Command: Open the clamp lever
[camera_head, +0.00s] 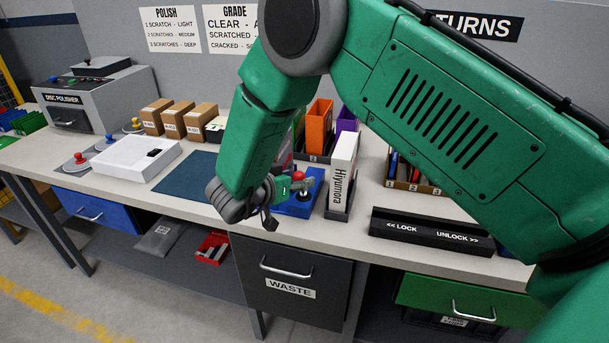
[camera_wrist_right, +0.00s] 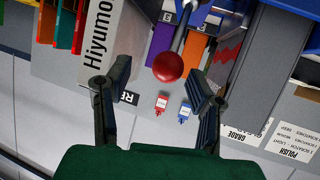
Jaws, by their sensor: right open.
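The clamp lever has a red ball knob (camera_head: 302,176) and stands on a blue base (camera_head: 298,206) on the bench. In the right wrist view the red knob (camera_wrist_right: 167,67) sits at the end of a grey metal rod (camera_wrist_right: 181,28). My right gripper (camera_head: 292,187) is beside the lever in the head view, partly covering the base. In the wrist view my right gripper (camera_wrist_right: 160,76) is open, and the knob appears between its two fingertips. I cannot tell whether a finger touches it. My left gripper is not in view.
A white box marked Hiyumora (camera_head: 343,170) stands close right of the lever. A black LOCK/UNLOCK block (camera_head: 430,231) lies farther right. Orange (camera_head: 319,126) and purple bins stand behind. A dark blue mat (camera_head: 188,176) and white case (camera_head: 124,156) lie left.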

